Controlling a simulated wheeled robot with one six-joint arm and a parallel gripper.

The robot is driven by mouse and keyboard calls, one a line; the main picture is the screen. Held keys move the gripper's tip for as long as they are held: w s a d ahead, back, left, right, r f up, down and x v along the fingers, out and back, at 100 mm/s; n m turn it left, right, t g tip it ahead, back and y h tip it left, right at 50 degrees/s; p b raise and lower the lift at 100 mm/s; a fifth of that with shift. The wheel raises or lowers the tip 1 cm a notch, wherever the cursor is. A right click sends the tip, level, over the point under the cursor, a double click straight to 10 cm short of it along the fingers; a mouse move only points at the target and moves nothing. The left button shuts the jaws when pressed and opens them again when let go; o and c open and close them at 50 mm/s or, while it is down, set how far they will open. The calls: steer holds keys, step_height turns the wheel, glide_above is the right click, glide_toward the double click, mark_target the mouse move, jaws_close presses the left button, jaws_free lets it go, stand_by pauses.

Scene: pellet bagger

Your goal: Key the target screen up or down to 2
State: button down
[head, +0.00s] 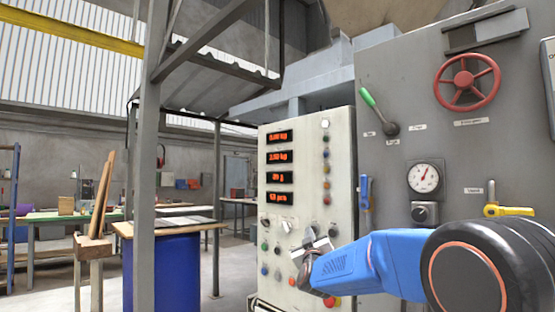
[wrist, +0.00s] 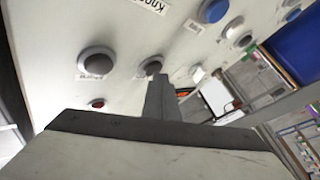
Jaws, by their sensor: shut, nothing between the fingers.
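The white control panel (head: 308,180) stands left of the grey machine, with red-digit screens stacked on its upper left. The top screen (head: 279,136) seems to read 0.00 kg. The second screen (head: 279,156) seems to read 2.50 kg. The lower two screens (head: 280,178) are too small to read surely. Which one is the target screen I cannot tell. My gripper (head: 308,257) is shut and empty in front of the lower panel. In the wrist view its closed fingertips (wrist: 158,80) are just below a grey round button (wrist: 151,66); contact is unclear. Another grey button (wrist: 97,61) is to the left.
The grey machine carries a red handwheel (head: 467,82), a green-handled lever (head: 378,110), a round gauge (head: 426,176) and a yellow handle (head: 508,210). A blue drum (head: 175,268) and a grey post (head: 146,150) stand left of the panel. Blue buttons (wrist: 213,10) sit farther along the panel.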

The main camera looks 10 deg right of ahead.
stand_by(0.3)
steer(key=shift+s+a, duration=0.45)
steer(key=shift+a, duration=0.15)
steer(key=shift+s+a, duration=0.9)
steer(key=shift+a, duration=0.3)
steer(key=shift+s+a, duration=0.85)
steer(key=shift+a, duration=0.35)
steer(key=s+d+f+m+g+y, duration=0.1)
steer(key=s+d+f+g, duration=0.2)
steer(key=s+f, duration=0.7)
steer(key=s+d+f+m+g+y, duration=0.1)
steer(key=s+d+f+g, duration=0.2)
steer(key=s, duration=2.3)
steer(key=s+d+f+m+g+y, duration=0.1)
steer(key=s+d+f+g+y, duration=0.1)
steer(key=s+f+g, duration=0.8)
steer(key=s+f, duration=0.8)
steer(key=shift+d+f, duration=0.15)
steer(key=shift+d, duration=0.25)
steer(key=c, duration=2.5)
jaws_free()
steer(key=shift+w, duration=0.1)
